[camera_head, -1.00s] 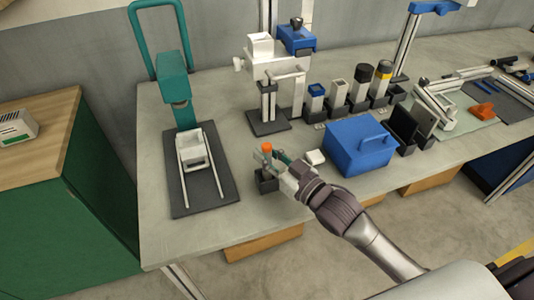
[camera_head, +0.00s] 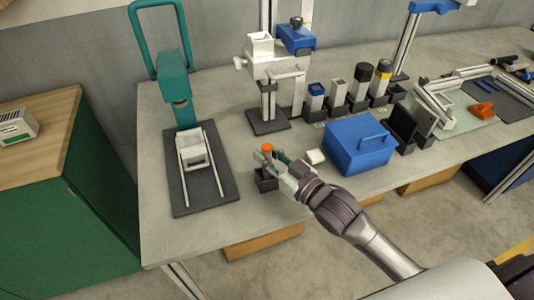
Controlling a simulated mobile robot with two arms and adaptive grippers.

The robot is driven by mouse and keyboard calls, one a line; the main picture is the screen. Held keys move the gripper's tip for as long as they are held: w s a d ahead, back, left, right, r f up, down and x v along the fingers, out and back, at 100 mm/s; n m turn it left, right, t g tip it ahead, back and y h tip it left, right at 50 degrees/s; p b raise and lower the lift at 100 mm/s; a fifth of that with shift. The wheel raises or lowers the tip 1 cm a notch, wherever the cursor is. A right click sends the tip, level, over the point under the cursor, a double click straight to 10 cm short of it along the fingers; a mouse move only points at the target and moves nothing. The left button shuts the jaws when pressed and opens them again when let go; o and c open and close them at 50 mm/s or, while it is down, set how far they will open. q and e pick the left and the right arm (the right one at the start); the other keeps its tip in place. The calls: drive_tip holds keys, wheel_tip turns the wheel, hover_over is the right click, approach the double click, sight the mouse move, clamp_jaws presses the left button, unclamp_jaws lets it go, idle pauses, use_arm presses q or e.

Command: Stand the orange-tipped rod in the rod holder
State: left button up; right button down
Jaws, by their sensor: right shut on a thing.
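The orange-tipped rod (camera_head: 267,148) shows its orange top between the fingers of my right gripper (camera_head: 270,158). My right gripper is shut on the rod, with the arm coming in from the lower right. Below the fingers is a small dark block (camera_head: 265,184), which looks like the rod holder, near the table's front edge. The rod appears upright above or in this block. The gripper hides the rod's lower part, so I cannot tell whether it is seated. My left gripper is not in view.
A green press on a dark base (camera_head: 215,198) stands to the left. Several holders with posts (camera_head: 338,98) stand behind. Bare table lies in front of the press.

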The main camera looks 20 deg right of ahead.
drive_tip(key=shift+f, duration=0.45)
drive_tip(key=c, duration=1.3)
unclamp_jaws()
drive_tip(key=shift+s, duration=0.1)
drive_tip(key=p+v, duration=0.2)
drive_tip(key=v, duration=0.9)
drive_tip(key=shift+p, duration=0.3)
